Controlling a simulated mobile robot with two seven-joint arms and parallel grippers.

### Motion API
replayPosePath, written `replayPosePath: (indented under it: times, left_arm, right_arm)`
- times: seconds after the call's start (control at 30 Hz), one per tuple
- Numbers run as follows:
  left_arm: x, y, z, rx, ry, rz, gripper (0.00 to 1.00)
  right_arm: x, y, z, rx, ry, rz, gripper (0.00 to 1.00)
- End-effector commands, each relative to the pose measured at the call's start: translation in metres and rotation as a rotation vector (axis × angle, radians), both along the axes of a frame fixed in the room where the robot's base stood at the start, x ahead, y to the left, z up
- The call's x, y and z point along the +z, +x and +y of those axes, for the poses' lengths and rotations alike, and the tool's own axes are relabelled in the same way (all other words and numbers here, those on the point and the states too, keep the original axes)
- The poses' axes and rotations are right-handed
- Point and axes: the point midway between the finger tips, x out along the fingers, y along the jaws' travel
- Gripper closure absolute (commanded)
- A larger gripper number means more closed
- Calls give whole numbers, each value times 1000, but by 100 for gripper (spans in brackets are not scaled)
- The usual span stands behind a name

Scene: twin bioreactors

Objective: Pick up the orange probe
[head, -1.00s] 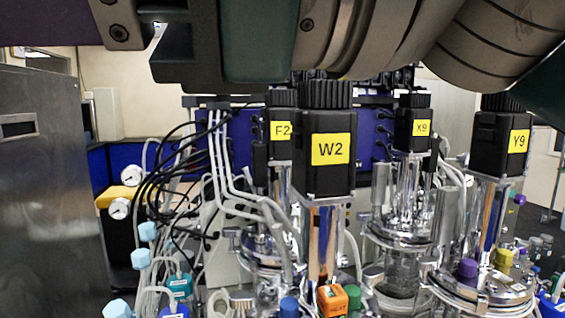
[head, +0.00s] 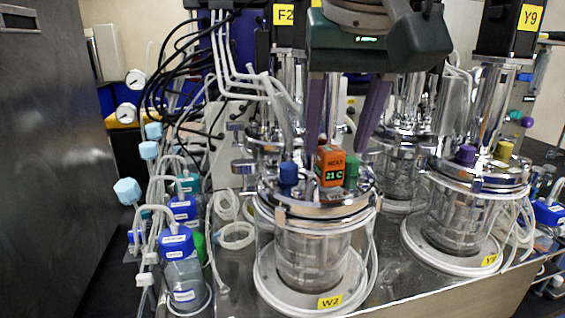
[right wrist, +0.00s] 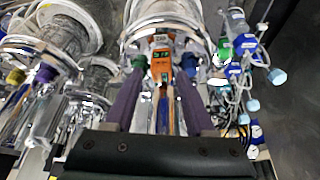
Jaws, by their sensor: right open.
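The orange probe (head: 331,166) is a small box marked HEAT with a green "21 C" readout. It stands upright on the metal lid of the front vessel (head: 320,212), which bears the label W2, between a blue cap (head: 288,178) and a green cap (head: 351,170). My right gripper (head: 338,148) is open, its purple fingers pointing down over the lid. In the right wrist view the probe (right wrist: 161,66) shows between the open fingers (right wrist: 158,78). I cannot tell whether either finger touches it. My left gripper is not in view.
Another glass vessel (head: 460,215) labelled Y9 stands to the right, with more vessels behind. Blue-capped bottles (head: 183,270) and tubing crowd the left. White tubes and black cables hang behind the front vessel. A steel cabinet (head: 45,150) stands at far left.

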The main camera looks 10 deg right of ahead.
Motion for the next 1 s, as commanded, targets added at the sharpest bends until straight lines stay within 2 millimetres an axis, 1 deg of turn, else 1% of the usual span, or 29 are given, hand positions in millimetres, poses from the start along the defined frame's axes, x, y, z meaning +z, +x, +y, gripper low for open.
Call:
replayPosePath:
  times: [0.03,0.13,0.2,0.3,0.53,0.57,1.0]
  left_arm:
    - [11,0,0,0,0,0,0]
    - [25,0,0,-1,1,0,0]
    - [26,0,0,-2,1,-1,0]
    - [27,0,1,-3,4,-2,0]
    - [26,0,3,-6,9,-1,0]
    - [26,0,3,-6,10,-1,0]
    - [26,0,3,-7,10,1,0]
  right_arm:
    - [-2,2,0,-1,-1,7,45]
    - [-16,10,1,-1,-1,8,45]
    - [-28,14,0,-3,2,6,45]
    - [-37,18,-1,-1,1,3,45]
    - [-40,19,0,0,1,1,45]
    - [-40,19,0,0,1,1,48]
    - [-39,19,0,-1,1,1,97]
